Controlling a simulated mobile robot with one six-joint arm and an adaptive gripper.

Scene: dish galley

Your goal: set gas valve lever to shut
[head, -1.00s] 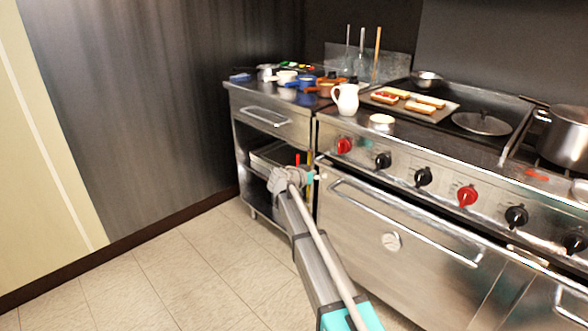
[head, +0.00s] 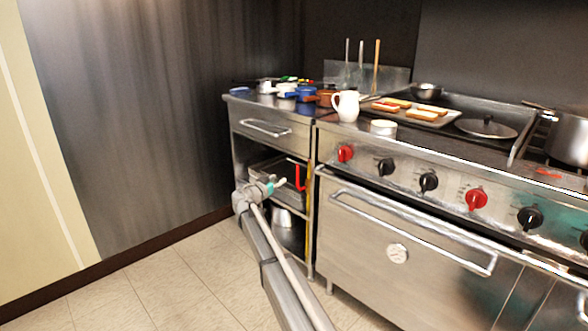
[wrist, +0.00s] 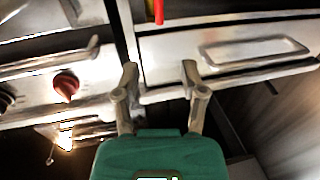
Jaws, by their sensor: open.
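The red gas valve lever (head: 299,178) shows at the gap between the drawer cabinet and the range, next to a yellow pipe (head: 309,178). Its red part hangs mostly downward beside the pipe. In the wrist view, a piece of the red lever (wrist: 158,11) and the yellow pipe (wrist: 149,10) show at the top edge, beyond the fingertips; the rest is cut off. My gripper (head: 274,185) is just left of the lever in the head view, apart from it. In the wrist view my gripper (wrist: 160,70) has its two fingers spread, with nothing between them.
The range front (head: 400,250) with its oven handle and knobs (head: 346,153) stands right of the lever. The drawer (head: 268,126) and its handle are above left, over open shelves with pans (head: 287,228). Floor (head: 170,280) is clear at left.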

